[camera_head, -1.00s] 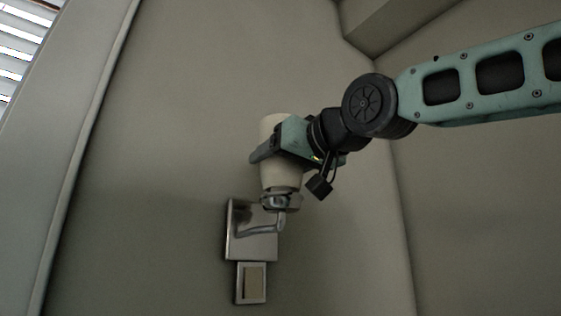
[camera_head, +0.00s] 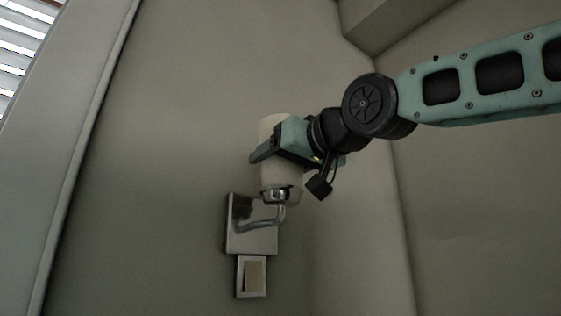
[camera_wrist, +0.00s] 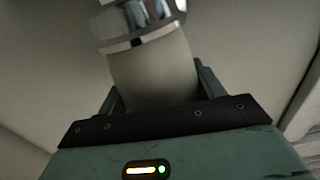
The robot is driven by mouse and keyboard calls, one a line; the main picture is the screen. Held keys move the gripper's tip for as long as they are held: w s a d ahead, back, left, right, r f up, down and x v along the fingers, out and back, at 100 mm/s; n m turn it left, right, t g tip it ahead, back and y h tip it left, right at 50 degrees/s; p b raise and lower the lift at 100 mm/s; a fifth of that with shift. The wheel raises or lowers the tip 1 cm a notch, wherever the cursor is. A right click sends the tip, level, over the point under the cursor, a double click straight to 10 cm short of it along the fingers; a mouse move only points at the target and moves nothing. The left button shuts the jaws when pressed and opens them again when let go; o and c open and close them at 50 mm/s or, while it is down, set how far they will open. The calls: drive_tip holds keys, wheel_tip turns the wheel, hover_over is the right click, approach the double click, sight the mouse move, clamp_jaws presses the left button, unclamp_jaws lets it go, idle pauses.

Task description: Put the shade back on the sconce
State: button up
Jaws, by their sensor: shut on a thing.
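The shade (camera_head: 282,174) is a cream, slightly tapered cylinder, held nearly upright at the sconce. My gripper (camera_head: 264,152) is shut around its middle from the right and hides part of it. The sconce (camera_head: 240,241) has a shiny metal wall plate and a curved arm ending in a chrome cup (camera_head: 281,195). The shade's lower end is at the cup, with its rim at or inside it; how deep it sits I cannot tell. The wrist view shows the shade (camera_wrist: 150,75) between my fingers and the chrome cup (camera_wrist: 140,22) against its end.
A light switch (camera_head: 252,277) with a metal frame is on the wall just below the sconce plate. A wall corner runs down right of the sconce. A window with blinds (camera_head: 22,40) is at the upper left. The wall around the sconce is otherwise bare.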

drive_tip(key=o, duration=0.8)
drive_tip(key=shift+o, duration=0.2)
drive_tip(key=b+v, duration=1.4)
drive_tip(key=v, duration=0.3)
drive_tip(key=w+a+f+g+h, duration=0.1)
drive_tip(key=w+a+f+g, duration=0.15)
drive_tip(key=f, duration=0.45)
drive_tip(key=w+a+f+n+g, duration=0.1)
drive_tip(key=a+f, duration=0.2)
drive_tip(key=f, duration=0.4)
drive_tip(key=w+a+f+g+h, duration=0.1)
drive_tip(key=w+a+f, duration=0.15)
drive_tip(key=f, duration=0.45)
wheel_tip(320, 180, down, 18)
drive_tip(key=a+g+h, duration=0.1)
drive_tip(key=g+h, duration=0.1)
drive_tip(key=g, duration=0.2)
drive_tip(key=s+d+f+g+h, duration=0.1)
drive_tip(key=s+d+f, duration=0.3)
drive_tip(key=f, duration=0.6)
drive_tip(key=s+d+f+g+h, duration=0.2)
drive_tip(key=s+d+f+g, duration=0.1)
drive_tip(key=s+f, duration=0.4)
drive_tip(key=s+d+f+g+h, duration=0.2)
drive_tip(key=s+d+f, duration=0.2)
drive_tip(key=f, duration=1)
drive_tip(key=shift+s+d, duration=0.4)
drive_tip(key=shift+s, duration=0.3)
